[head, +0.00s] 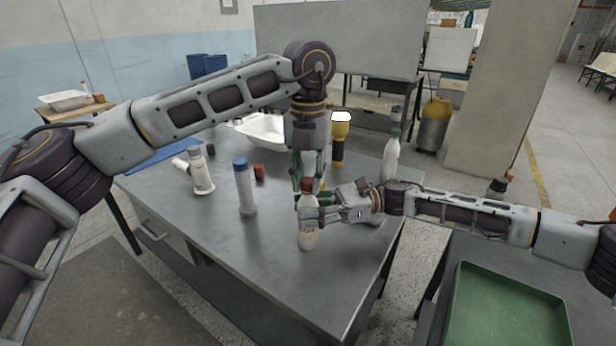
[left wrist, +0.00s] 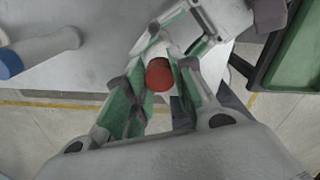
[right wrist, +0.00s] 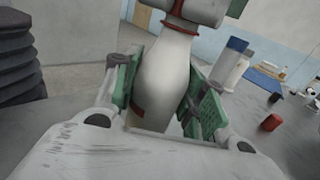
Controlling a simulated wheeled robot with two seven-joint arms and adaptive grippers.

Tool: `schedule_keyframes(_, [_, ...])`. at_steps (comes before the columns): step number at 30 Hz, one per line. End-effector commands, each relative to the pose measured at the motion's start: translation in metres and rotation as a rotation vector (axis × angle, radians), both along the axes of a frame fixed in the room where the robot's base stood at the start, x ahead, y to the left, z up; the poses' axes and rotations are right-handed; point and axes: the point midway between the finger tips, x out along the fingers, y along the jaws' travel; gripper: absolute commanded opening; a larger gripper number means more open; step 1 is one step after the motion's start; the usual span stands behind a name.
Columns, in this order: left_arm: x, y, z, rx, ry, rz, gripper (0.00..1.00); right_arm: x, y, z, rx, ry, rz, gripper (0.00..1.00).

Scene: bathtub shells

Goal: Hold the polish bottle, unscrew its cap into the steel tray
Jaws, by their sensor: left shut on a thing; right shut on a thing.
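The polish bottle (head: 308,238) is white and stands upright near the right part of the steel table, its base at or just above the top. My right gripper (head: 310,212) is shut around its body from the right; the right wrist view shows the white body (right wrist: 162,75) between the green finger pads. The red cap (left wrist: 158,75) sits between the fingers of my left gripper (head: 308,186), which points straight down from above and is shut on it. In the right wrist view a red band shows at the bottle's neck. I cannot pick out a steel tray.
A white basin (head: 245,128) is behind. A green tray (head: 505,310) lies at right. The table's front left is clear.

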Motion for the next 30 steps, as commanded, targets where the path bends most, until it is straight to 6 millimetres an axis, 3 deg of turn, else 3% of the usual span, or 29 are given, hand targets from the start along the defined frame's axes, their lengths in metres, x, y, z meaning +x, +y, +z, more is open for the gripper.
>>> schedule_keyframes(30, [0.0011, 0.0003, 0.0008, -0.002, -0.002, 0.836, 0.0, -0.0016, 0.0009, -0.0003, 0.0, -0.001, 0.005, 0.0])
